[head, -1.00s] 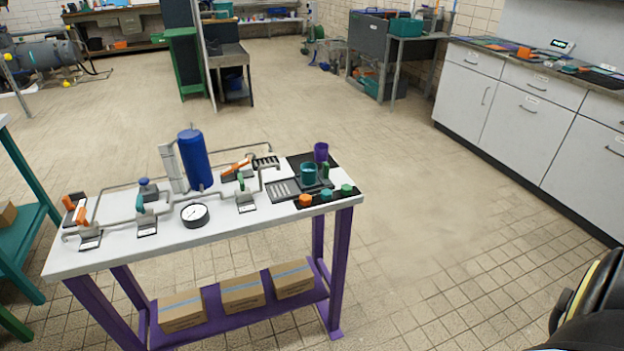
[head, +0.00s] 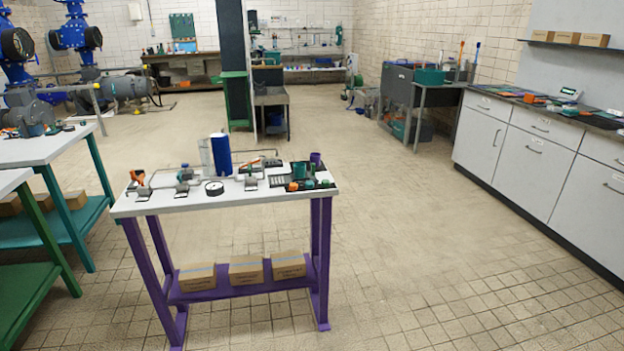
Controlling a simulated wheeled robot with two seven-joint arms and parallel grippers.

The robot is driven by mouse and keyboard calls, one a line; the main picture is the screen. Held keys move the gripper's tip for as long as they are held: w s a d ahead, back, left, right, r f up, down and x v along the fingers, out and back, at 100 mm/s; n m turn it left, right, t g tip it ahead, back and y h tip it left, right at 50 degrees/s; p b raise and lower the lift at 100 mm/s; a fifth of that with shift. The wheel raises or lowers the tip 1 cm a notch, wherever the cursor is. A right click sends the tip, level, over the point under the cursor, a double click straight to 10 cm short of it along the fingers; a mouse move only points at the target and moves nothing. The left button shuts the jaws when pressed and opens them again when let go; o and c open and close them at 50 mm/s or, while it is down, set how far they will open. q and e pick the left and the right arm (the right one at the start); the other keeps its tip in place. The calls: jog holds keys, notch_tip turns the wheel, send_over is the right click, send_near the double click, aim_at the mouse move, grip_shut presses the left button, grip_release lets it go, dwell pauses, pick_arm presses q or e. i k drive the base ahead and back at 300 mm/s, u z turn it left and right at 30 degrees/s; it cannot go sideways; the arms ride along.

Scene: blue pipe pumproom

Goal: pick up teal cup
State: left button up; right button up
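The teal cup (head: 299,170) stands on the right part of a white-topped table (head: 140,208) with purple legs. A purple cup (head: 315,158) stands just behind it to the right. Small orange and green knobs sit in front of the teal cup on a dark strip. A blue cylinder (head: 221,155), a round gauge (head: 214,188) and grey pipes with valves fill the rest of the tabletop. Neither of my grippers shows in the head view.
Cardboard boxes (head: 246,270) lie on the table's purple lower shelf. Teal- and green-legged tables (head: 40,150) stand at the left. White cabinets (head: 545,150) line the right wall. The tiled floor (head: 420,260) between table and cabinets is clear, as is the floor in front.

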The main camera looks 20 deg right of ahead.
aim_at(299, 168)
jog(key=z, duration=0.55)
jog(key=i, duration=1.3)
jog(key=u, duration=0.5)
